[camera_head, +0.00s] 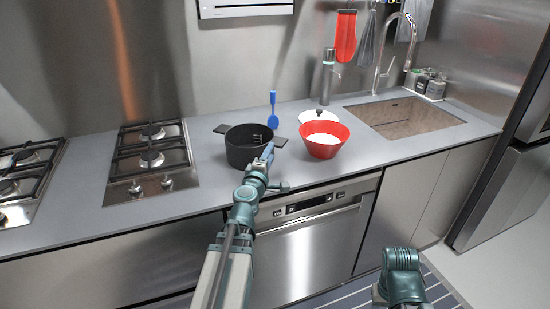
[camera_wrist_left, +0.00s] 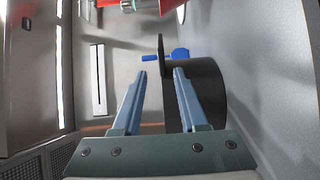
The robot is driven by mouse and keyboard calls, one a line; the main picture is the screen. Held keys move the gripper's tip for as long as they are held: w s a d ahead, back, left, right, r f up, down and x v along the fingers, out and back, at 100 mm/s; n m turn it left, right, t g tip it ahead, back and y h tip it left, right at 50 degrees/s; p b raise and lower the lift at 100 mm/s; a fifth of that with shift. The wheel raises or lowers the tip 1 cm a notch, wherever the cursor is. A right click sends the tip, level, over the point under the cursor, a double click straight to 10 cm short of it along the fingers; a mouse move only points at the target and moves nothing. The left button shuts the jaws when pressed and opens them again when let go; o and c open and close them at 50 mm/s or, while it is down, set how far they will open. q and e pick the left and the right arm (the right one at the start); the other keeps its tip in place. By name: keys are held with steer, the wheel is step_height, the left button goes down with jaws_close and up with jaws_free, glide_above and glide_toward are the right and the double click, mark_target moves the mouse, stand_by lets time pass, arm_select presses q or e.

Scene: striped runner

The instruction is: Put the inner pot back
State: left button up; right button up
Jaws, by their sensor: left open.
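A black pot (camera_head: 240,155) with two side handles stands on the grey counter. My left gripper (camera_head: 267,152) is at the pot's right front side, near its right handle. In the left wrist view my left gripper (camera_wrist_left: 160,72) is open and empty. The dark pot wall (camera_wrist_left: 212,95) is close beside its right finger, and a black handle (camera_wrist_left: 161,45) shows beyond the fingertips. I cannot tell whether the gripper touches the pot. Only a teal part of my right arm shows at the bottom right; its gripper is not seen.
A red bowl (camera_head: 322,152) with white contents stands right of the pot. A white round thing (camera_head: 318,116) is behind it. A blue utensil (camera_head: 273,118) stands behind the pot. A hob (camera_head: 150,180) is left, a sink (camera_head: 405,118) right. Free counter lies between hob and pot.

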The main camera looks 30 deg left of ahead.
arm_select(q)
steer(key=shift+w, duration=0.1)
steer(key=d+f+m+g+h, duration=0.25)
steer(key=d+m+h, duration=0.3)
steer(key=d, duration=0.55)
steer(key=d+f+m+g+h, duration=0.1)
steer(key=d+f+m+h, duration=0.25)
steer(key=d+m, duration=0.45)
steer(key=s+d+f+m+g+h, duration=0.1)
steer(key=s+d+f+m+g, duration=0.2)
steer(key=d, duration=0.4)
steer(key=s+d+f+m+g+h, duration=0.1)
steer(key=s+d+f+g, duration=0.25)
steer(key=d, duration=0.35)
steer(key=s+f+m+g+y, duration=0.3)
steer(key=s+f+g+y, duration=0.1)
steer(key=s, duration=0.4)
steer(key=s+f+m+g+y, duration=0.4)
steer(key=s+f, duration=0.1)
steer(key=s, duration=0.3)
steer(key=shift+f, duration=0.2)
steer(key=shift+s+a, duration=0.1)
